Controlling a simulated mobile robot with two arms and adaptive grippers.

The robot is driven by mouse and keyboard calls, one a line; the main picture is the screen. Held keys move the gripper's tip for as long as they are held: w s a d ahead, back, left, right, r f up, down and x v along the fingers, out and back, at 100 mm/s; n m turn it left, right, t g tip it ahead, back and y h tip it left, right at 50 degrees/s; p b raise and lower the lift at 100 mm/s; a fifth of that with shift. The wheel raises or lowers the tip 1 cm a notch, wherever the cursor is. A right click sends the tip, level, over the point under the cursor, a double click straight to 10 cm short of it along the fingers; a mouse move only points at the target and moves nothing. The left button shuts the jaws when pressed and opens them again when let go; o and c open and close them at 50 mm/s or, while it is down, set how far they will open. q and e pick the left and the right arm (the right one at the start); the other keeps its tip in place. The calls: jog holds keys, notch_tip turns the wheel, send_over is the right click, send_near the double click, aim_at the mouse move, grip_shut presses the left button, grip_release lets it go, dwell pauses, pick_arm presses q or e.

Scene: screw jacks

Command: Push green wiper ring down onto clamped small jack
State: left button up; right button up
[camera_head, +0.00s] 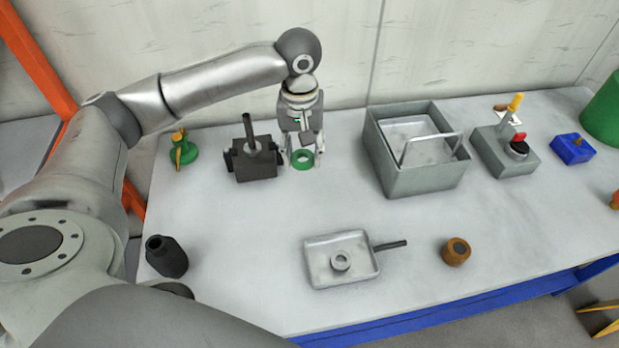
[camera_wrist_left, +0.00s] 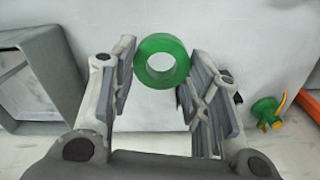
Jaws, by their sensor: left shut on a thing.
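The green wiper ring (camera_head: 302,166) is held between the fingertips of my left gripper (camera_head: 302,158), hole visible. In the left wrist view the ring (camera_wrist_left: 141,62) sits between the two finger pads at their tips. I cannot tell exactly how high it is above the table. A dark vise (camera_head: 254,171) stands just left of the gripper in the head view. A dark upright spindle (camera_head: 249,128), apparently of the small jack, rises from it. The ring is apart from the spindle, to its right. My right gripper is not in view.
A grey bin (camera_head: 419,180) with a wire handle stands right of the gripper. A green object with a yellow handle (camera_head: 181,150) stands left of the vise. A metal tray (camera_head: 319,273), a brown part (camera_head: 455,252) and a black part (camera_head: 167,257) lie toward the front. The table between is clear.

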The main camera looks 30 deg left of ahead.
pick_arm(q)
jog(key=w+a+r+n+p, duration=0.2)
jog(key=a+n, duration=0.1)
jog(key=a, duration=0.4)
jog(key=w+a+r+n+p, duration=0.2)
jog(key=w+a+n+p, duration=0.1)
jog(key=a, duration=0.4)
jog(key=w+a+r+n+p, duration=0.2)
jog(key=a+p, duration=0.1)
jog(key=a, duration=0.5)
jog(key=shift+w+r+n, duration=0.2)
jog(key=shift+w+n, duration=0.1)
jog(key=shift+n, duration=0.1)
jog(key=b, duration=0.1)
send_over(247, 124)
jog(key=w+a, duration=0.1)
jog(key=shift+a+f, duration=0.1)
jog(key=shift+f, duration=2.85)
jog(key=shift+r, duration=0.1)
jog(key=shift+p, duration=0.65)
jog(key=shift+f+b, duration=1.55)
jog(key=shift+f, duration=2.85)
